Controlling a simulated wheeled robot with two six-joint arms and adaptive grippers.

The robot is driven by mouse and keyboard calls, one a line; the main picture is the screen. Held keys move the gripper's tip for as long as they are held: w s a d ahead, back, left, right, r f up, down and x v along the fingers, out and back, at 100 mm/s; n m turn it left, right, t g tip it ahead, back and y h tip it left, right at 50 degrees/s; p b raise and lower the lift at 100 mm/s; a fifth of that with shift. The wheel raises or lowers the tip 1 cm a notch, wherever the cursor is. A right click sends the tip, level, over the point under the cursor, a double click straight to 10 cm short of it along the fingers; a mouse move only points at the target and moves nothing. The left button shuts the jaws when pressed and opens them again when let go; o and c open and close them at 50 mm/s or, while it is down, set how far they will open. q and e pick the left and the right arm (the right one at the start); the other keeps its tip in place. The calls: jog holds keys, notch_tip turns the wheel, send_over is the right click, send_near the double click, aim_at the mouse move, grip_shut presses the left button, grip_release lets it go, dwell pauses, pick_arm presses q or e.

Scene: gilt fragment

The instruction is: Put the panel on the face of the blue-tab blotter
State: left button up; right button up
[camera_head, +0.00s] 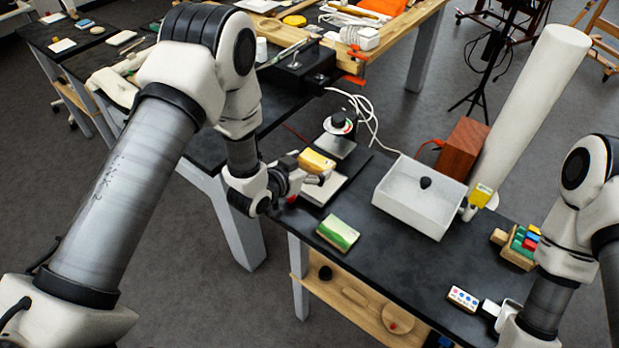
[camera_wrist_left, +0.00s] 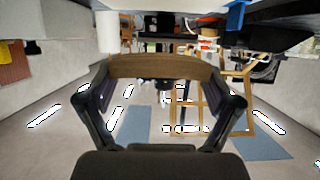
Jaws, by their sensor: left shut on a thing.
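My left gripper (camera_head: 318,178) is shut on a small yellow-orange panel (camera_head: 317,160) and holds it near the left edge of the dark table. In the left wrist view the panel (camera_wrist_left: 165,66) is a tan-brown band spanning the two fingers of the gripper (camera_wrist_left: 162,100). A pale square pad (camera_head: 327,190), perhaps a blotter, lies just below the gripper and is partly covered by it. A small red spot shows at its left edge. I cannot make out a blue tab on it.
A green-and-white block (camera_head: 338,233) lies near the front edge. A white open tray (camera_head: 418,201) holds a small dark thing. A tall white roll (camera_head: 535,105), a red-brown box (camera_head: 462,148) and a rack of coloured blocks (camera_head: 518,247) stand right.

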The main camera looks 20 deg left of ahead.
pick_arm(q)
jog(key=f, duration=0.1)
jog(key=f+b, duration=0.2)
jog(key=f, duration=0.1)
jog(key=shift+w+d, duration=0.25)
jog(key=shift+d, duration=0.05)
jog(key=shift+w+r, duration=0.1)
jog(key=shift+a, duration=0.15)
jog(key=shift+s+b, duration=0.25)
jog(key=shift+b, duration=0.05)
jog(key=shift+w+f+b, duration=0.15)
jog(key=shift+f+b, duration=0.15)
jog(key=shift+f, duration=0.25)
jog(key=o, duration=0.9)
jog(key=shift+o, duration=0.2)
jog(key=shift+r, duration=0.15)
